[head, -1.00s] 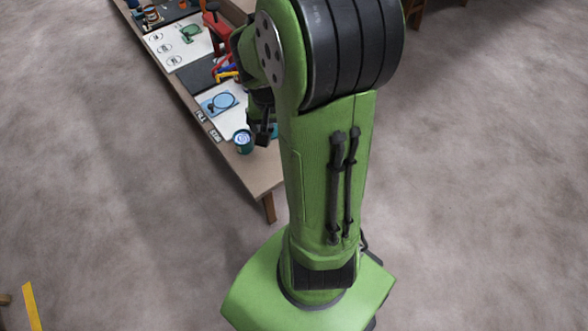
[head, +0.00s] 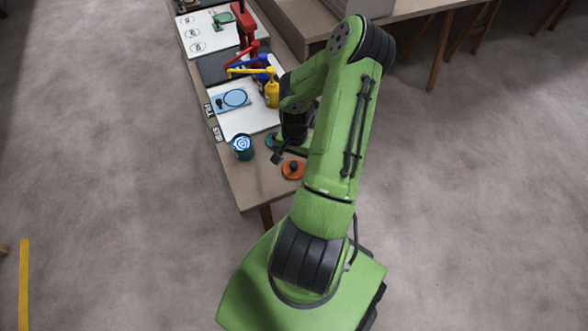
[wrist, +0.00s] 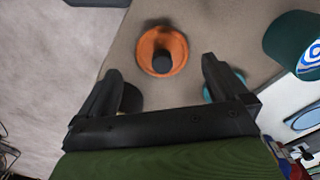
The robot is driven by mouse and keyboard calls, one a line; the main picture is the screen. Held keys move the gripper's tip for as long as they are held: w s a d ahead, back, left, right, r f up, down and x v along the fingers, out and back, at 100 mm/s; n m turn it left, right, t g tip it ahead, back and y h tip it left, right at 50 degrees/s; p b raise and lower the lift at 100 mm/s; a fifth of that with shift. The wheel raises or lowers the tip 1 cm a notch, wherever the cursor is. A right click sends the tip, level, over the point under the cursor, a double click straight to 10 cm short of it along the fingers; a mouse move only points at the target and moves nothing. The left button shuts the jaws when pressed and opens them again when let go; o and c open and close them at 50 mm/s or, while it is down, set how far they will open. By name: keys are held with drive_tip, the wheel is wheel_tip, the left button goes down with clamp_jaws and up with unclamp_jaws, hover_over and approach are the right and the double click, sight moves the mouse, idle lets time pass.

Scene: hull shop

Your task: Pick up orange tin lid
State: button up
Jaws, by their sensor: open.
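The orange tin lid (head: 293,168) is a round orange disc with a dark knob. It lies flat on the table near its front right edge. In the wrist view the lid (wrist: 162,52) is ahead of my gripper (wrist: 160,78), roughly midway between the two fingers and beyond their tips. My gripper is open and empty. In the head view my gripper (head: 278,156) is just left of the lid and above the table; its fingers are small and partly hidden by my arm.
A teal tin (head: 242,147) with a blue-and-white swirl stands left of the lid. A teal lid (head: 272,141) is partly hidden behind my gripper. The table (head: 255,188) holds a white board, a yellow bottle (head: 272,94) and coloured tools farther back.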

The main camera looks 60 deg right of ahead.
sight(294, 163)
wheel_tip(294, 163, down, 4)
drive_tip(key=shift+w+f+b, duration=0.1)
drive_tip(key=shift+w+b, duration=0.05)
drive_tip(key=shift+b, duration=0.5)
drive_tip(key=c, duration=0.9)
